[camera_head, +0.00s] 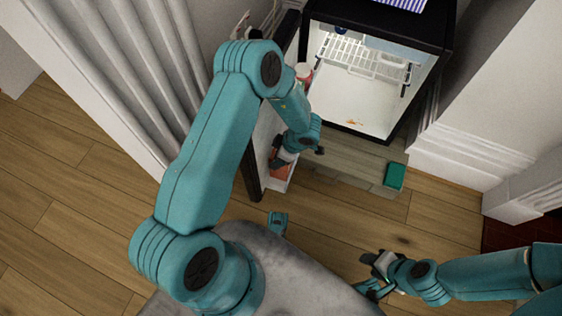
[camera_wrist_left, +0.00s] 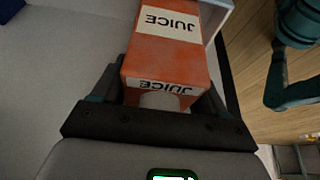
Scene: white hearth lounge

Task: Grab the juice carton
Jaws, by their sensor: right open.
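The juice carton is orange with white JUICE labels. In the left wrist view the carton (camera_wrist_left: 165,62) lies between the two dark fingers of my left gripper (camera_wrist_left: 165,85), one on each side; I cannot tell whether both press on it. In the head view the carton (camera_head: 283,171) shows as an orange patch in the white shelf of the open fridge door, partly hidden by my left gripper (camera_head: 280,158). My right gripper (camera_head: 372,272) is open and empty at the lower right, above the floor.
The open black fridge (camera_head: 425,45) stands at the top, with a white wire shelf (camera_head: 365,55) inside. Its door (camera_head: 254,160) stands open on the left. A green block (camera_head: 395,177) lies in front of the fridge. White wall panels are on the right.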

